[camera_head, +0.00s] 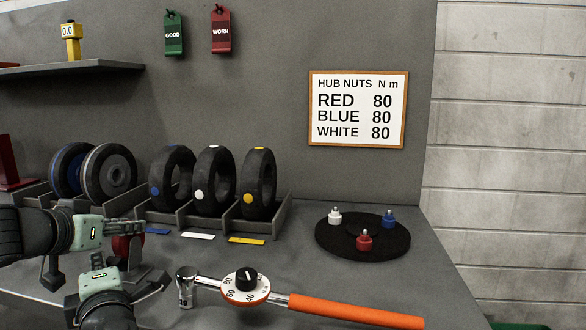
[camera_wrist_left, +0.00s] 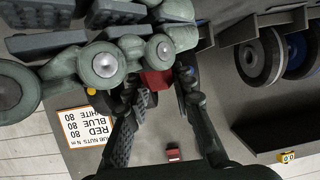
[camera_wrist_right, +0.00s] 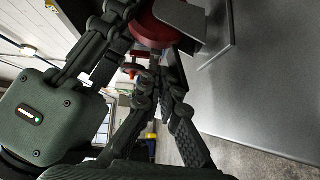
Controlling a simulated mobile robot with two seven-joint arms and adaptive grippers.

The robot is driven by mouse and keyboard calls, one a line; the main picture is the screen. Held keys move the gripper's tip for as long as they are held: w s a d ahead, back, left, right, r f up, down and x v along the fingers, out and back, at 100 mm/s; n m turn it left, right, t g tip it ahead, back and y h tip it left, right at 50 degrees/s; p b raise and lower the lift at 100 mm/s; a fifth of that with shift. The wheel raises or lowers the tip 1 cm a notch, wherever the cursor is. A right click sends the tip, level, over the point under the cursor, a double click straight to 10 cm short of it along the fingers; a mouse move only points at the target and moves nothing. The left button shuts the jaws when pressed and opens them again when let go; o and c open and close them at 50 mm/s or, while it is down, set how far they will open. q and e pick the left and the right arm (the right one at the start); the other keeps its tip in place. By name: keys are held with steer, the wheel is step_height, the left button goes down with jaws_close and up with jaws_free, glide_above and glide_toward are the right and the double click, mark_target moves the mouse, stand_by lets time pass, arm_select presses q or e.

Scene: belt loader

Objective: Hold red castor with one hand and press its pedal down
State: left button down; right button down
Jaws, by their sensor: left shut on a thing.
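The red castor (camera_head: 128,246) is at the left front of the bench in the head view, partly hidden by my grippers. My left gripper (camera_head: 138,229) comes in from the left and is shut on the castor's upper part. In the left wrist view, red shows between its fingers (camera_wrist_left: 155,79). My right gripper (camera_head: 105,262) is just below and in front of the castor. In the right wrist view, the castor's red body (camera_wrist_right: 165,24) with a grey plate is close to its fingers (camera_wrist_right: 160,82). Whether those fingers touch the pedal is hidden.
A torque wrench (camera_head: 340,309) with an orange handle lies at the front. Several wheels stand in a rack (camera_head: 232,226) behind the grippers. A black round tray (camera_head: 385,256) holds red, white and blue nuts. The bench between rack and tray is mostly clear.

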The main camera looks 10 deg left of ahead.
steer(key=shift+w+d+r+m+g+h, duration=0.1)
steer(key=shift+w+d+m+g+h, duration=0.2)
steer(key=shift+m+g+h, duration=0.25)
arm_select(q)
steer(key=shift+f, duration=0.1)
arm_select(e)
steer(key=r+v, duration=0.1)
steer(key=v, duration=1.1)
steer(key=w+d+r+m+t+h, duration=0.1)
steer(key=w+d+r+m, duration=0.4)
steer(key=w+d, duration=0.7)
steer(key=w+d+r+m+t+h, duration=0.2)
steer(key=w+d+r+m, duration=0.3)
steer(key=w+d, duration=0.6)
steer(key=shift+w+d+t, duration=0.35)
steer(key=shift+w+t, duration=0.5)
steer(key=shift+w, duration=0.15)
arm_select(q)
steer(key=c, duration=1.2)
jaws_free()
